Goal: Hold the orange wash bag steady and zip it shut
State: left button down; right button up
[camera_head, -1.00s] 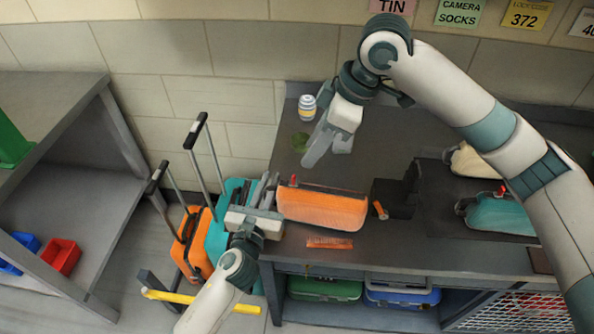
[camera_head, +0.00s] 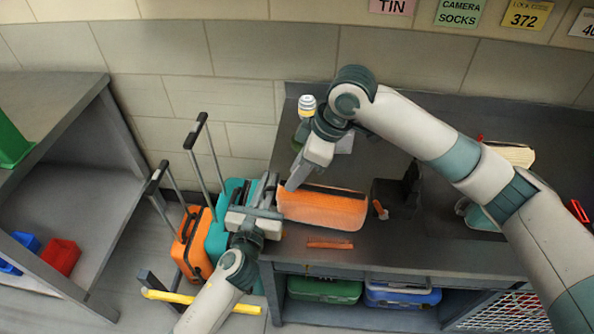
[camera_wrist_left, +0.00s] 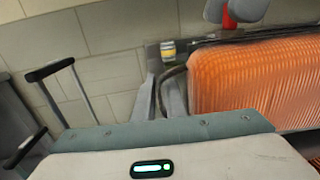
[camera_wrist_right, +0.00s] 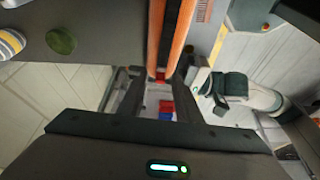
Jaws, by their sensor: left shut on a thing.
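The orange wash bag (camera_head: 322,209) stands on the dark counter near its front left edge. A dark strip shows between its two orange top edges in the right wrist view (camera_wrist_right: 183,30), so its top looks open. A red zip pull (camera_wrist_right: 163,77) is at the near end of that strip. My left gripper (camera_head: 272,190) is shut at the bag's left end, where a dark loop (camera_wrist_left: 162,88) shows between its fingers. My right gripper (camera_head: 290,187) is over the bag's left end, fingers apart on either side of the red pull. Contact with the pull cannot be told.
An orange comb (camera_head: 330,243) lies in front of the bag. A black holder (camera_head: 395,197) stands to its right. A striped can (camera_head: 307,104) is behind. A teal bag (camera_head: 478,217) and a cream bag (camera_head: 512,153) lie farther right. Suitcases (camera_head: 196,245) stand left of the counter.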

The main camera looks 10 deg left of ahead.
grip_shut()
jog(key=shift+d, duration=0.1)
jog(key=d, duration=0.5)
jog(key=s+d, duration=0.1)
jog(key=d, duration=0.9)
jog(key=shift+s, duration=0.25)
jog(key=shift+d, duration=0.1)
grip_release()
jog(key=shift+r, duration=0.15)
